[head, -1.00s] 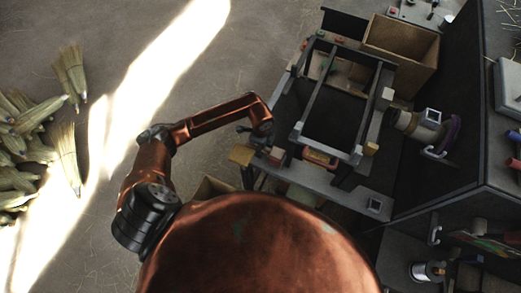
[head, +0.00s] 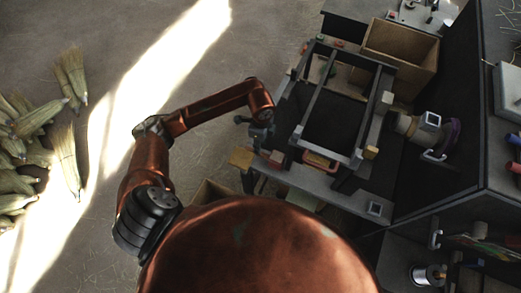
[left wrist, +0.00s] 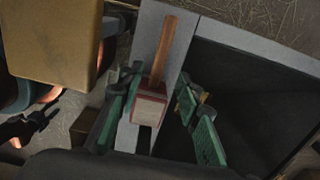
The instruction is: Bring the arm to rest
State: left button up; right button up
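My left gripper (head: 258,134) hangs at the left edge of the grey worktable in the head view. In the left wrist view its green fingers (left wrist: 158,92) are spread open. A tool with a wooden handle (left wrist: 163,48) and a reddish block-like head with a pale face (left wrist: 150,106) shows between the fingers in that view. Neither finger visibly closes on it. In the head view a small dark reddish item (head: 275,158) lies on the table edge just by the gripper. My right gripper is not in view.
A dark metal frame (head: 318,120) stands on the table (head: 330,187). A wooden box (head: 400,45) is behind it, and a spool-like device (head: 428,132) is at its right. Bundles of broom straw (head: 66,160) lie on the floor at left. The floor between is clear.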

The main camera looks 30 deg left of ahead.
pick_arm(q)
jog(key=shift+r, duration=1.5)
